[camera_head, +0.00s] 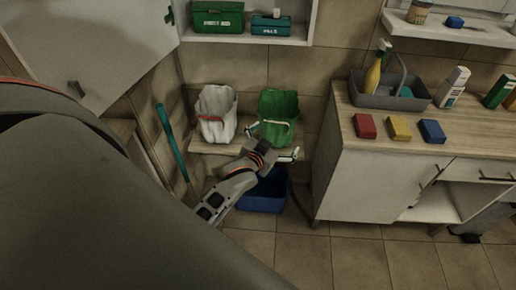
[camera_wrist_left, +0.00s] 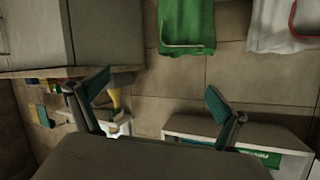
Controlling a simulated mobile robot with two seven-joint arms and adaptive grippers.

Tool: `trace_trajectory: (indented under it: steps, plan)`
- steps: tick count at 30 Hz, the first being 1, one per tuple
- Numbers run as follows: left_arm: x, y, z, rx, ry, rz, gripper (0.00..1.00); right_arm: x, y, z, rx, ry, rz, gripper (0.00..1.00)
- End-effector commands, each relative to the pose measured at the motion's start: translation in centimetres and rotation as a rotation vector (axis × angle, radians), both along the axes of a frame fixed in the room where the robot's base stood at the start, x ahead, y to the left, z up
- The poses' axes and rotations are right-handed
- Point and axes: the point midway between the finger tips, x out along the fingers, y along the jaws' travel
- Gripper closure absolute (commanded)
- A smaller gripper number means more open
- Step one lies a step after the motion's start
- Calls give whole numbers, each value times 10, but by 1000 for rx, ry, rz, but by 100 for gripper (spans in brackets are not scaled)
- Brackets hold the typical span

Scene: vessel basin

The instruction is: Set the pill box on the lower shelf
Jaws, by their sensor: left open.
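The pill box (camera_head: 270,28), teal with a white label, stands at the right end of the lower shelf (camera_head: 240,40) of the white wall cabinet, beside the green first aid box (camera_head: 218,18). A small light object (camera_head: 276,13) shows just above the pill box. My left gripper (camera_head: 273,141) is open and empty, well below the cabinet and in front of the green bag. In the left wrist view, which is upside down, its spread fingers (camera_wrist_left: 158,82) have nothing between them. The cabinet (camera_wrist_left: 240,134) is at lower right there, partly hidden by the gripper.
The cabinet door (camera_head: 95,40) stands open at left. A white bag (camera_head: 215,112) and a green bag (camera_head: 279,106) are below the cabinet, with a blue bin (camera_head: 262,200) under them. The counter (camera_head: 360,155) at right holds a grey caddy (camera_head: 385,98), bottles and coloured blocks.

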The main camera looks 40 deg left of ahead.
Motion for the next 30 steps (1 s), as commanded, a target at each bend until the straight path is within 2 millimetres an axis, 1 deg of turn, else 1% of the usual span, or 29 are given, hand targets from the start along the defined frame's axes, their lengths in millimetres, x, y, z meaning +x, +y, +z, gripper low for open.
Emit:
trace_trajectory:
  steps: [1, 2, 3, 5, 6, 9, 12, 15, 17, 30]
  plan:
    - [-32, -14, -36, 1, 58, -47, 0, 0, -1, 0, -2, 0, 1, 0]
    - [-49, -23, -53, -1, 85, -75, 0, 0, -1, 0, -2, 0, 1, 0]
    - [-74, -35, -75, -6, 122, -111, 0, 0, -1, 0, -2, 0, 2, 0]
    - [-111, -51, -103, -15, 172, -161, 0, 0, -2, 0, -4, 0, 1, 0]
    - [-134, -61, -118, -24, 203, -189, 0, 0, -2, 0, -4, 0, 1, 0]
    - [-185, -81, -147, -45, 263, -246, 0, 0, -2, 0, -4, 0, 1, 0]
    - [-220, -93, -162, -62, 303, -281, 0, 0, -2, 0, -4, 0, 1, 0]
    - [-238, -100, -169, -73, 322, -298, 0, 0, -2, 0, -4, 0, 1, 0]
    - [-242, -102, -171, -74, 326, -302, 0, 0, -2, 0, -4, 0, 1, 0]
    - [-241, -101, -171, -75, 326, -302, 0, 0, 0, 0, 4, 0, -5, 0]
